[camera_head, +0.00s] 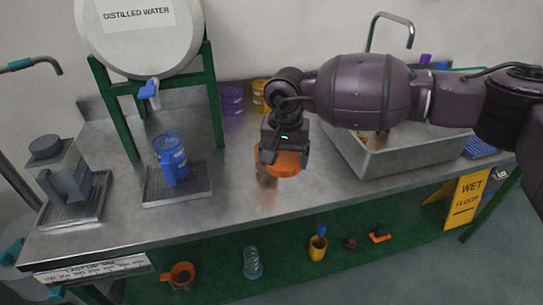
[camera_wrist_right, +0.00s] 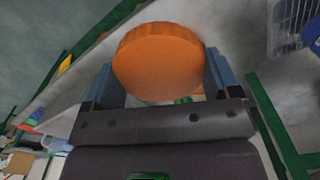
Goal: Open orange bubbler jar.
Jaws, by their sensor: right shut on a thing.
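The orange bubbler jar lid (camera_head: 284,161) is a wide orange disc at the middle of the steel table. My right gripper (camera_head: 284,152) comes down from above and is shut on it. In the right wrist view the orange lid (camera_wrist_right: 158,62) sits between the two fingers of the gripper (camera_wrist_right: 160,85). Below the lid in the head view there is an orange-brown tint on the table, and I cannot tell whether it is jar body or reflection. My left gripper is not in view.
A sink (camera_head: 400,155) lies to the right. A blue jug (camera_head: 171,158) stands on a tray at left, under the distilled water tank (camera_head: 140,35) on its green stand. Purple (camera_head: 231,98) and yellow (camera_head: 260,96) jars stand behind. A wet-floor sign (camera_head: 466,199) is at right.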

